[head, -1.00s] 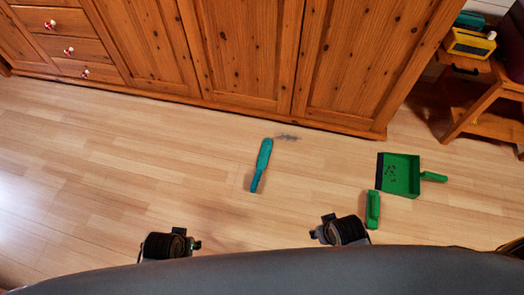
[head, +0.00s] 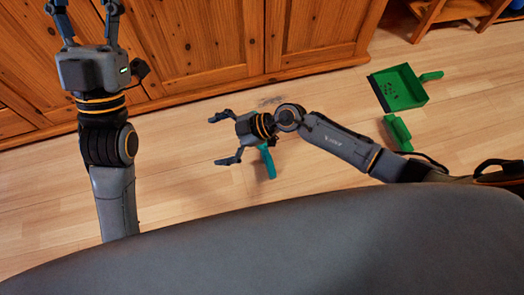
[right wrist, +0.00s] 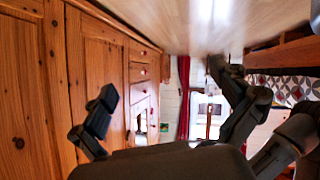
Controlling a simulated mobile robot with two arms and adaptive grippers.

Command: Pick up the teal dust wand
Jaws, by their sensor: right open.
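The teal dust wand (head: 268,163) lies on the wooden floor. In the head view its upper part is hidden behind my right gripper and wrist. My right gripper (head: 217,140) is open and empty, its fingers pointing left, away from the visible part of the wand. Its open fingers also show in the right wrist view (right wrist: 165,98), where the wand is not seen. My left gripper (head: 86,12) is raised at the upper left in front of the cabinet, its fingers spread and nothing seen between them.
A wooden cabinet (head: 190,45) runs along the back. A grey dust patch (head: 270,101) lies on the floor near its base. To the right lie a green dustpan (head: 402,88) with dark specks and a green brush (head: 398,132). The floor left of my right gripper is clear.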

